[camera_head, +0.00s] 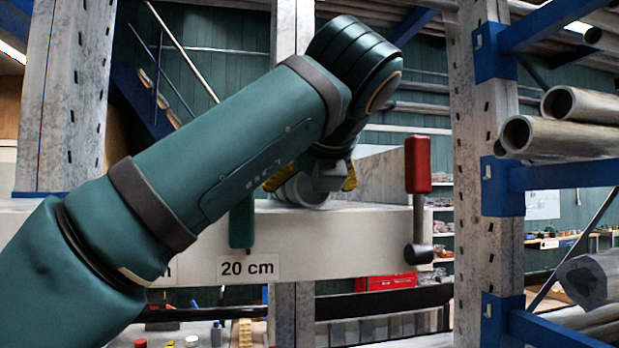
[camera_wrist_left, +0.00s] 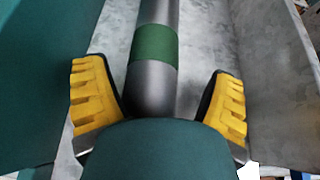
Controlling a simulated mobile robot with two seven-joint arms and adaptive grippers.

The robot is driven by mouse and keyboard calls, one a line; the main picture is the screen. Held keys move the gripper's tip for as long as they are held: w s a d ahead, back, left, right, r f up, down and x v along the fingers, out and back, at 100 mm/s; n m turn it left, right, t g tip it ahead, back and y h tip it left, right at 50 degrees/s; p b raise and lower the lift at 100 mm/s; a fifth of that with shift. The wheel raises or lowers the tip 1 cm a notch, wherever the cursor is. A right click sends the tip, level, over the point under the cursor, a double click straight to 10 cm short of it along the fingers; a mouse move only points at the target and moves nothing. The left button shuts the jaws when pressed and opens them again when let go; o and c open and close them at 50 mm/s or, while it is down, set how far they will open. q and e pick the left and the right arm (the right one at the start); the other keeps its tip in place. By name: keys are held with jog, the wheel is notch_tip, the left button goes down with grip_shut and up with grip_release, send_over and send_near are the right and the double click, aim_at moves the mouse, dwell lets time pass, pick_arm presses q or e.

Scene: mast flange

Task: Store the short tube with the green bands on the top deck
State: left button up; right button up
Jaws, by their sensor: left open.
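The tube with a green band (camera_wrist_left: 155,44) lies on a grey deck surface (camera_wrist_left: 198,40) in the left wrist view. Its near grey end sits between the two yellow fingers of my left gripper (camera_wrist_left: 160,100). The fingers are spread, with a gap on each side of the tube. In the head view my left gripper (camera_head: 311,181) is low over the deck behind the beam marked "20 cm" (camera_head: 340,260). A round tube part (camera_head: 303,190) shows just under it; my arm hides most of the rest. My right gripper is in neither view.
A red-handled lever (camera_head: 417,165) stands at the beam's right end, and a green tab (camera_head: 241,222) hangs over its front. A perforated upright (camera_head: 487,200) and blue rack arms (camera_head: 560,173) carrying thick tubes (camera_head: 550,138) stand to the right.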

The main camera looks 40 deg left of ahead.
pick_arm(q)
jog(key=v, duration=0.5)
jog(key=shift+v, duration=1.25)
dwell(0.3)
